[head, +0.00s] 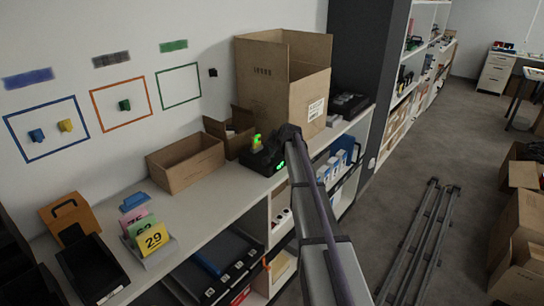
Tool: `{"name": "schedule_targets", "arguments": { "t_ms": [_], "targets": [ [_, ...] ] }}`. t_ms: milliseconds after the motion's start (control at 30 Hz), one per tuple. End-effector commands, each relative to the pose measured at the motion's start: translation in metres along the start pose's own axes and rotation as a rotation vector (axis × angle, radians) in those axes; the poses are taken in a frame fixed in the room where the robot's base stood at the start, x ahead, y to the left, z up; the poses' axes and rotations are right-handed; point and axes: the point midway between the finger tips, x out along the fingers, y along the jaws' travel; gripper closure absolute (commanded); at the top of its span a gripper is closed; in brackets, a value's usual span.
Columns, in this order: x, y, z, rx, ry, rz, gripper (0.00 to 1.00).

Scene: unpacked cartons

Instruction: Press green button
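A small green block-like piece (124,105), which may be the green button, is on the wall inside an orange outlined square. My arm reaches from the lower right over the shelf top, and its dark end, my gripper (262,158), is beside the large carton. Bright green lights show on it. A small yellow-green thing (257,141) shows right by the gripper; I cannot tell whether it is held or part of the gripper. The fingers are too small and dark to read. The gripper is well to the right of the green piece, apart from it.
A blue square on the wall holds blue (37,135) and yellow (66,125) pieces; a green square (178,86) is empty, with a black piece (213,72) beside it. Open cartons (186,162) and a tall carton (262,80) stand on the shelf. Numbered cards (152,240) stand at front left.

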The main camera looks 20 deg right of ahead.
Motion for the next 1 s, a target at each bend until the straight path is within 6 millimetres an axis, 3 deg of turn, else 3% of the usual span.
{"name": "schedule_targets", "arguments": {
  "t_ms": [1000],
  "targets": [
    [0.0076,0.0055,0.0055,0.0,0.0,0.0,1.0]
  ]
}}
